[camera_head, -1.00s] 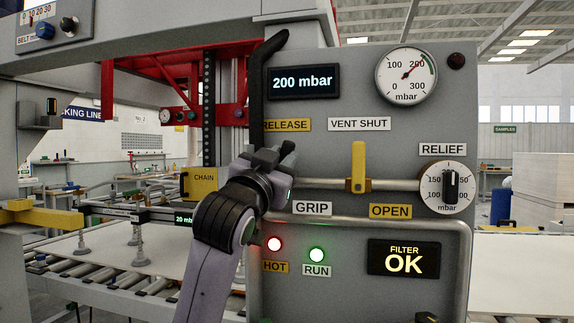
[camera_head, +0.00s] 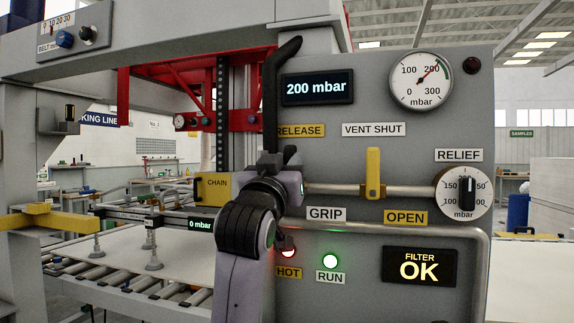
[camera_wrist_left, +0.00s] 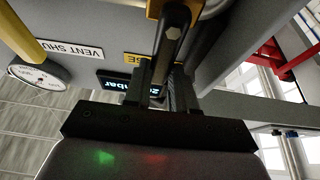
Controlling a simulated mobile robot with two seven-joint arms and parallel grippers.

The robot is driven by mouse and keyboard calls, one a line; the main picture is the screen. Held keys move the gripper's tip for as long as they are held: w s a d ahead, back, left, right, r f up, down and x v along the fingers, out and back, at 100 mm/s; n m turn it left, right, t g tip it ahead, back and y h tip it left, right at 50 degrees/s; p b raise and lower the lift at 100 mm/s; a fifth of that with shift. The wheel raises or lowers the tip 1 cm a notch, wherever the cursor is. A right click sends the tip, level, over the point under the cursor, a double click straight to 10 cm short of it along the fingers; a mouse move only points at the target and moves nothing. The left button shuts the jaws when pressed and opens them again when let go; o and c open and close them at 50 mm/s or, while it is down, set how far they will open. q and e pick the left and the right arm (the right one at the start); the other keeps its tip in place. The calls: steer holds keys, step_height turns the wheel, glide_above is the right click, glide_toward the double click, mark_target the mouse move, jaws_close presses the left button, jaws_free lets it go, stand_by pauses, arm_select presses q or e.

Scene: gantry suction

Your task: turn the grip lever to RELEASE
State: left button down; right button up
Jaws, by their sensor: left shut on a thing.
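A long black bent bar (camera_head: 271,95) stands upright at the left edge of the grey panel (camera_head: 460,120), beside the yellow RELEASE label (camera_head: 301,131). I take it for the grip lever. My left gripper (camera_head: 282,163) is at its lower end, between the RELEASE label and the white GRIP label (camera_head: 326,214). The lever's pivot is hidden. My right gripper is not in view.
A yellow vent handle (camera_head: 373,172) stands upright on a pipe right of my gripper. A relief knob (camera_head: 465,193) is farther right. The panel display (camera_head: 317,88) reads 200 mbar. A small gantry display (camera_head: 201,225) reads 0 mbar.

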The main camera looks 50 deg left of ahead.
arm_select(q)
steer(key=c, duration=0.9)
jaws_free()
steer(key=shift+b+v, duration=0.75)
steer(key=shift+v, duration=2.85)
